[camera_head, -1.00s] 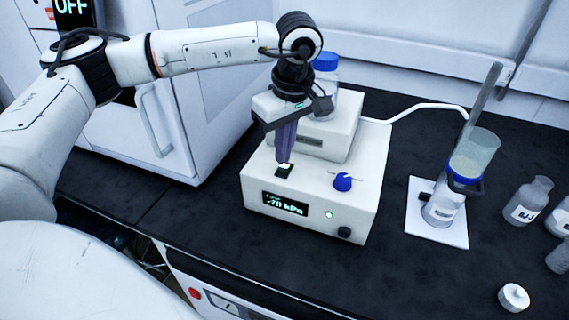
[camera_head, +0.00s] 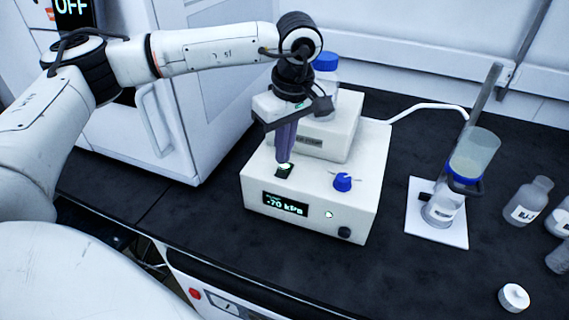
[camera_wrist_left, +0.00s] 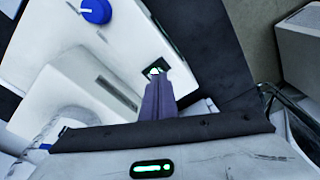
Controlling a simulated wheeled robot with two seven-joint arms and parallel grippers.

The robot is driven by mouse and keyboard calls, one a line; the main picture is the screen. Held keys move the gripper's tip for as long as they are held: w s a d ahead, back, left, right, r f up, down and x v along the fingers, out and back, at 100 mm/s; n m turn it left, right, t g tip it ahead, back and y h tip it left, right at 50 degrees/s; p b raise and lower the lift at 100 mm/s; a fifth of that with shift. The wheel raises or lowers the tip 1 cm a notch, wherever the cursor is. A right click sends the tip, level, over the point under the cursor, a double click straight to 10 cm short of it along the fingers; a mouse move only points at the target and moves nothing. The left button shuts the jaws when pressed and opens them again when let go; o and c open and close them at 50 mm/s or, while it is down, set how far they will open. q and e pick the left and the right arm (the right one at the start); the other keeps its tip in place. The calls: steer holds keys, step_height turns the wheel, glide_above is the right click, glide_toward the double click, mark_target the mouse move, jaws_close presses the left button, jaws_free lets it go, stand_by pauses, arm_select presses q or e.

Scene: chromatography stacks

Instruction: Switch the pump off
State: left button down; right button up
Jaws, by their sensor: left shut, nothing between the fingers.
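The pump (camera_head: 315,228) is a white box on the black bench, with a display reading -70 kPa and a small lit green light on its front. A dark rocker switch (camera_head: 284,171) with a green glow sits on its top; it also shows in the left wrist view (camera_wrist_left: 154,70). My left gripper (camera_head: 284,161) is shut and empty, pointing down with its fingertips at the switch. They look to be touching it or just above; I cannot tell which. The fingertips partly hide the switch. My right gripper is not in view.
A blue knob (camera_head: 343,182) is on the pump top, right of the switch. A blue-capped bottle (camera_head: 326,75) stands behind my gripper. A hose (camera_head: 430,107) leads right to a filter flask (camera_head: 441,207) on a white stand.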

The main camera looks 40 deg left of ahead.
mark_target(283, 168)
arm_select(q)
steer(key=shift+f+b, duration=0.75)
steer(key=shift+f, duration=0.25)
stand_by(0.8)
steer(key=shift+r, duration=0.25)
step_height(283, 168, up, 7)
steer(key=p, duration=0.5)
steer(key=shift+f, duration=0.15)
stand_by(0.4)
